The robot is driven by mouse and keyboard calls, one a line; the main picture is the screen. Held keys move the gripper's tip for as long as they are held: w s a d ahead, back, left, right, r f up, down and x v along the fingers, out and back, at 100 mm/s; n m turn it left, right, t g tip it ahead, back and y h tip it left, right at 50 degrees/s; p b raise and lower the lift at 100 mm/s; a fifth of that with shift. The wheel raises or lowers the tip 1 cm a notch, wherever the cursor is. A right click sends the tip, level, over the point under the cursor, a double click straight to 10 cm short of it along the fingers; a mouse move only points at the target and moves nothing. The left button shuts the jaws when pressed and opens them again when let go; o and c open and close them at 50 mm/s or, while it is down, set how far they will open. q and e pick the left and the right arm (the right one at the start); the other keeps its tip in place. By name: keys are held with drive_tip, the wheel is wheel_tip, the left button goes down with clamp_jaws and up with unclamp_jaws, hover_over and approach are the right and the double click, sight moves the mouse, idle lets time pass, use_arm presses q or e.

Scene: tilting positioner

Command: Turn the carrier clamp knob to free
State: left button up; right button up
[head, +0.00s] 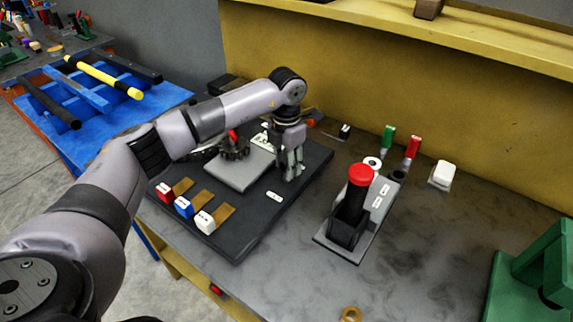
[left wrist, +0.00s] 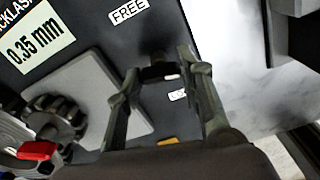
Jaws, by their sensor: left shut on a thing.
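My left gripper (head: 291,172) points down at the right part of the black base plate (head: 262,222). In the left wrist view its fingers (left wrist: 160,72) are closed around a small dark knob (left wrist: 157,72), which the fingers mostly hide in the head view. A white FREE label (left wrist: 128,11) lies on the plate beyond the knob. Another small white label (left wrist: 177,95) shows between the fingers, its text partly hidden. A grey block (left wrist: 78,97) with a dark gear (left wrist: 55,118) and a red part (left wrist: 36,150) sits left of the gripper. My right gripper is not in view.
Red, blue and white tagged blocks (head: 184,208) line the plate's front left edge. A black stand with a red-topped post (head: 360,176) stands to the right. A green frame (head: 535,265) is at the far right. The yellow back panel (head: 400,110) closes the bench behind.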

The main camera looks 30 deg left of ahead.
use_arm(q)
drive_tip(key=shift+n, duration=1.1)
drive_tip(key=o, duration=1.2)
drive_tip(key=shift+c, duration=0.2)
wheel_tip(320, 180, up, 12)
